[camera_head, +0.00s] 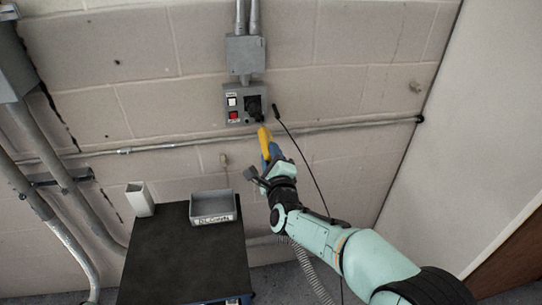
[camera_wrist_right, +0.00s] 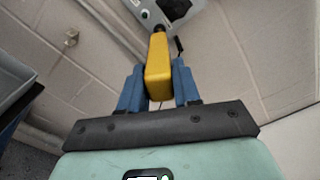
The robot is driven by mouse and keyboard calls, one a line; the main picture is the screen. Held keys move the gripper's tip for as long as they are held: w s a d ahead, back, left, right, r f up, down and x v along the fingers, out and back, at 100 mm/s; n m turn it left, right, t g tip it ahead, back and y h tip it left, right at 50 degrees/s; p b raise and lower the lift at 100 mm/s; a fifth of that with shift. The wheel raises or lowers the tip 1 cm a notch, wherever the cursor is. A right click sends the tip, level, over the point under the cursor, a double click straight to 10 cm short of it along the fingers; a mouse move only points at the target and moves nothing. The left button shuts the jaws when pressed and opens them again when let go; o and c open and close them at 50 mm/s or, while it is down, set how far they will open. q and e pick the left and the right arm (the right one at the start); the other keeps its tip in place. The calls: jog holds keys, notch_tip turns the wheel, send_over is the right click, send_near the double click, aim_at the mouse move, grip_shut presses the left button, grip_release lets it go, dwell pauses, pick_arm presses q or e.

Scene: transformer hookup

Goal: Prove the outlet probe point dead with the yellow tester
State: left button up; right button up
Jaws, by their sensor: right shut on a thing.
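The yellow tester (camera_head: 264,136) is in my right gripper (camera_head: 270,158), just below the outlet box on the wall. In the right wrist view the tester (camera_wrist_right: 158,68) sits between the two blue fingers of the right gripper (camera_wrist_right: 159,88), which is shut on it. Its far end points up at the grey outlet box (camera_head: 245,104). The box carries a white switch, a red switch and a black outlet (camera_head: 254,105). The tip looks close to the outlet's lower edge; I cannot tell whether it touches. The probe point itself is not clear. My left gripper is out of view.
A black-topped cart (camera_head: 185,255) stands below left, with a labelled grey tray (camera_head: 213,207) and a white upright container (camera_head: 140,199) on it. A black lead with a probe end (camera_head: 277,112) hangs right of the box. A conduit (camera_head: 170,144) crosses the wall.

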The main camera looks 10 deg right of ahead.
jog(key=shift+w, duration=0.55)
dwell(0.4)
jog(key=shift+r+b, duration=0.15)
jog(key=shift+b, duration=0.35)
dwell(1.4)
jog(key=shift+s, duration=0.25)
jog(key=s+b, duration=0.2)
jog(key=s, duration=0.4)
jog(key=shift+s, duration=0.25)
